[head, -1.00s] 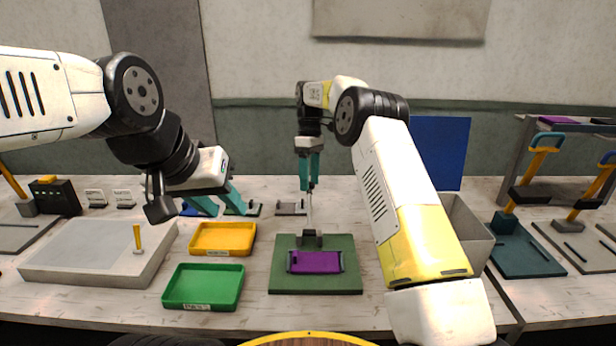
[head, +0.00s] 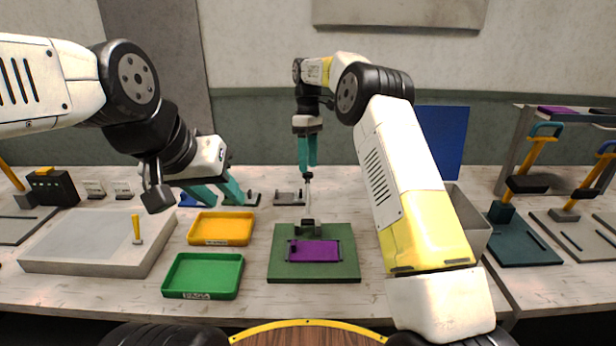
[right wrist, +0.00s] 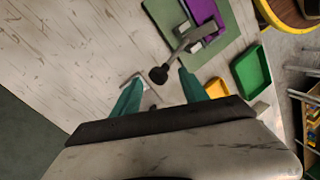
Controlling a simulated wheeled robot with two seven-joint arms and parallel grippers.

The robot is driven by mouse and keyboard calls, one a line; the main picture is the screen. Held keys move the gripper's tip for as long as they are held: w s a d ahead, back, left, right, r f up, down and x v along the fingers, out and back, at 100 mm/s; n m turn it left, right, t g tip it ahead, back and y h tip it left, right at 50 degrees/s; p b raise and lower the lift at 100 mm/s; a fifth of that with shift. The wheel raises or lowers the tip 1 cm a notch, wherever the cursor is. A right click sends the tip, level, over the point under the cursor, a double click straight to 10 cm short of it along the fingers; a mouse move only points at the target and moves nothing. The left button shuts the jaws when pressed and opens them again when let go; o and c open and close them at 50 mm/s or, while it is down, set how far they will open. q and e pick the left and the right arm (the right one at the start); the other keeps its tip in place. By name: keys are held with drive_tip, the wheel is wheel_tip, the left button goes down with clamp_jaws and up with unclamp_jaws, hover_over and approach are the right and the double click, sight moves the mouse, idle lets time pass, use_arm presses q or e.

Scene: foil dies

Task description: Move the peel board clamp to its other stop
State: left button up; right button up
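The green peel board (head: 345,270) with a purple sheet (head: 314,251) on it lies at the middle of the table. Its clamp (head: 308,229) is at the board's back edge, with the lever standing up to a dark knob (head: 308,176). In the right wrist view the knob (right wrist: 158,75) shows between my right gripper's teal fingers (right wrist: 158,92), which are apart and empty. In the head view my right gripper (head: 307,164) is just above the knob. My left gripper (head: 226,198) is open and empty, behind the yellow tray.
A yellow tray (head: 221,242) and a green tray (head: 166,284) are left of the board. A grey slab (head: 95,268) with a yellow-handled peg is further left. A grey bin (head: 474,222) and clamp fixtures (head: 527,254) stand right, partly behind my right arm.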

drive_tip(key=s+r, duration=0.1)
drive_tip(key=s, duration=1.3)
drive_tip(key=shift+s+r, duration=0.2)
drive_tip(key=shift+s, duration=0.2)
drive_tip(key=shift+a, duration=0.1)
